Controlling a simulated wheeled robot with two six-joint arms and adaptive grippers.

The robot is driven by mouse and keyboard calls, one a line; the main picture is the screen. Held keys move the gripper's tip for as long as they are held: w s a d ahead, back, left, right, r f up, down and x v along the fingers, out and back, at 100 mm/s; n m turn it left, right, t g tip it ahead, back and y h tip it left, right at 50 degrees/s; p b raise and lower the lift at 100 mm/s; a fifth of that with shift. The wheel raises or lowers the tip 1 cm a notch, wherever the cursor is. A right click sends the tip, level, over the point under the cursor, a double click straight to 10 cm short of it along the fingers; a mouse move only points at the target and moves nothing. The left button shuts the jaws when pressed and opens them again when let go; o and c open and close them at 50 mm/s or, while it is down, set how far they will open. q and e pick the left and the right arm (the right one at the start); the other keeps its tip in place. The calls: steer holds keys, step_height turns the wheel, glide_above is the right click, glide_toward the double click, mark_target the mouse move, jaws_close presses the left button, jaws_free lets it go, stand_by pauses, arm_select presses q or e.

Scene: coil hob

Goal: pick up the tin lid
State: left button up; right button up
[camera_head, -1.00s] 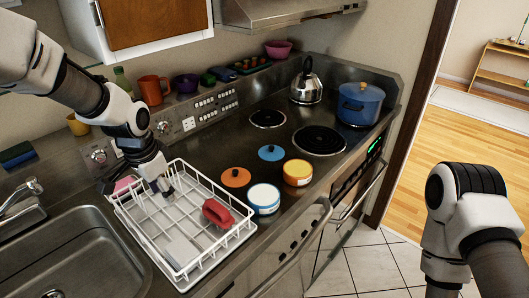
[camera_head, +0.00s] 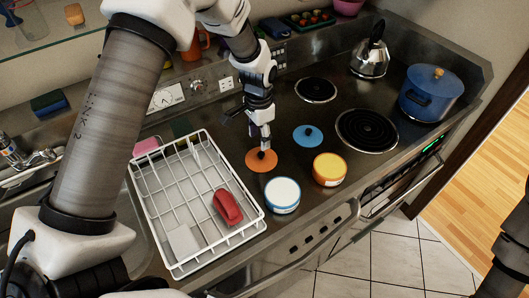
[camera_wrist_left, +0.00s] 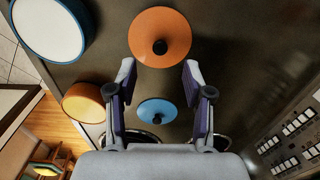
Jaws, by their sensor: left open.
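Two flat round lids with dark knobs lie on the steel hob top: an orange lid (camera_head: 250,165) and a blue lid (camera_head: 308,142). My left gripper (camera_head: 262,133) is open and empty, pointing down just above the orange lid. In the left wrist view, the orange lid (camera_wrist_left: 178,32) lies just beyond the spread fingertips (camera_wrist_left: 158,75), its knob between their lines. The blue lid (camera_wrist_left: 156,113) shows between the fingers, farther off. A blue tin with a white top (camera_head: 283,196) and a yellow-orange tin (camera_head: 330,170) stand nearby. My right gripper is out of view.
A white wire dish rack (camera_head: 155,228) with a red object (camera_head: 228,207) stands left of the lids. The control panel (camera_head: 195,92) rises behind.

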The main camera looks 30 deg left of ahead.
mark_target(262, 153)
arm_select(q)
steer(key=f+p, duration=0.1)
steer(key=f, duration=0.1)
steer(key=f+p, duration=0.1)
steer(key=f, duration=0.2)
steer(key=f+p, duration=0.1)
steer(key=f, duration=0.1)
steer(key=shift+w+d+f, duration=0.1)
steer(key=shift+w+f, duration=0.05)
steer(key=shift+w, duration=0.15)
jaws_close()
